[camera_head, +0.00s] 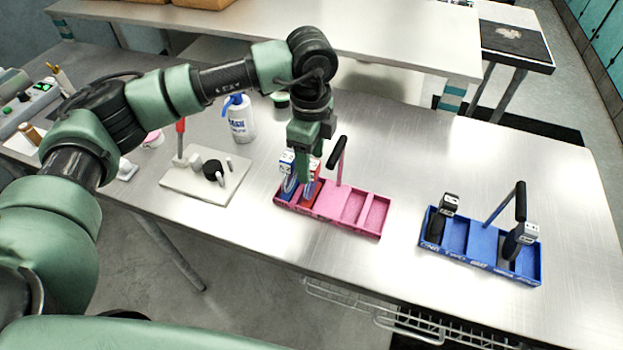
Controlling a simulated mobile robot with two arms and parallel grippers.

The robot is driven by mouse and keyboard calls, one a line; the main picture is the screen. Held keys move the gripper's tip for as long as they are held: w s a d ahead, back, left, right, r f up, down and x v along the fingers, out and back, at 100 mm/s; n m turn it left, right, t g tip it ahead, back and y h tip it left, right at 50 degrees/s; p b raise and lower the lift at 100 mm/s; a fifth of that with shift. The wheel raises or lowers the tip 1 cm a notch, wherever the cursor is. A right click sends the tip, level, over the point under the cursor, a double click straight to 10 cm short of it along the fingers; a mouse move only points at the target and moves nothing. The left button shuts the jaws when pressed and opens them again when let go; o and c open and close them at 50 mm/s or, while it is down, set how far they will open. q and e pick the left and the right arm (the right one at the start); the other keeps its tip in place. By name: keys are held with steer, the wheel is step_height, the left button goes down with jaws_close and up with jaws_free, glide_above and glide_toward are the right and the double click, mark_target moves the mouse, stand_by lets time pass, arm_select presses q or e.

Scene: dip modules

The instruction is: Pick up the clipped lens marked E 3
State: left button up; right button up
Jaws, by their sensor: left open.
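My left gripper (306,168) is open and points down over the left end of the pink tray (345,222). A blue clipped piece with a white marked top (287,170) stands in the leftmost compartment. A red clipped piece with a white marked top (312,188) stands in the compartment beside it, partly hidden by the gripper. The fingers are at the red piece; I cannot tell whether they touch it. Two black clipped pieces, left (442,218) and right (519,241), stand in the blue tray (480,262). The markings are too small to read, so I cannot tell which is E 3. My right gripper is not in view.
The pink tray's upright handle with a black grip (338,153) rises close right of the gripper. The blue tray has a similar handle (520,200). A white board with small parts (190,187) and a white spray bottle (240,120) are left. The table between the trays is clear.

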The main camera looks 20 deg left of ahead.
mark_target(312, 181)
arm_select(q)
steer(key=shift+w+f, duration=0.2)
steer(key=shift+f, duration=1.15)
jaws_close()
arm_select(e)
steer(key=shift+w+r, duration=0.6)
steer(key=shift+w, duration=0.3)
arm_select(q)
steer(key=shift+r, duration=0.1)
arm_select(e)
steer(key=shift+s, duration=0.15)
